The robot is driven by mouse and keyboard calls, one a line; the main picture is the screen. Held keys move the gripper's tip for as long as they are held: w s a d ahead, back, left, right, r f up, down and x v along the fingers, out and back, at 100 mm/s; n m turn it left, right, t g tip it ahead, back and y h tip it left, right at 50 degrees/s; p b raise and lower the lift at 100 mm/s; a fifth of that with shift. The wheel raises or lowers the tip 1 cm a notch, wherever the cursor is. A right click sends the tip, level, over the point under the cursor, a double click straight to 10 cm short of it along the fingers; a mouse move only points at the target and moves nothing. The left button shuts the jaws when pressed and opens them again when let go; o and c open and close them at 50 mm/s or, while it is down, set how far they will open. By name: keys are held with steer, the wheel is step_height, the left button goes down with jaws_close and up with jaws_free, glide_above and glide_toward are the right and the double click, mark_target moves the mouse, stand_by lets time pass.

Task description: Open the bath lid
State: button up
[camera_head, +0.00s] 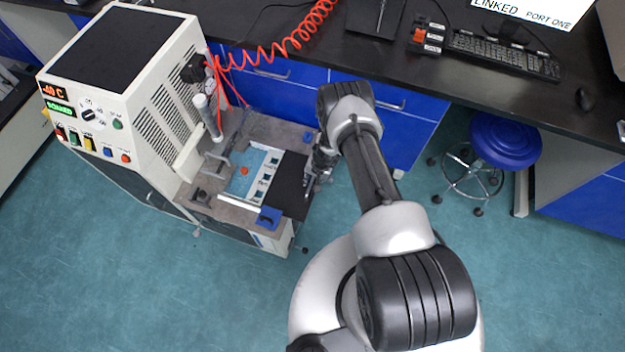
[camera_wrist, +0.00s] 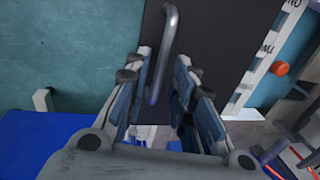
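The bath lid (camera_head: 291,184) is a flat dark panel on the right part of the bench-top machine's bath unit. In the wrist view the lid (camera_wrist: 222,40) fills the top middle, with a grey bar handle (camera_wrist: 168,40) rising from it. My gripper (camera_head: 311,180) is at the lid's right side in the head view. In the wrist view my gripper (camera_wrist: 166,65) is open, and the handle shows between its two fingers with gaps on both sides. Whether the fingers reach down around the handle or stop short of it cannot be told.
The white machine cabinet (camera_head: 172,85) with a control panel stands left of the lid. A light blue open area with an orange knob (camera_head: 244,171) lies beside the lid. Blue drawers (camera_head: 275,95) and the black bench stand behind. A blue stool (camera_head: 505,140) is at right; the front floor is clear.

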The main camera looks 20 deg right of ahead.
steer(key=shift+o, duration=0.4)
step_height(320, 180, up, 12)
steer(key=s+d, duration=0.1)
steer(key=d, duration=0.1)
steer(key=shift+s, duration=0.2)
steer(key=shift+f, duration=0.1)
stand_by(0.3)
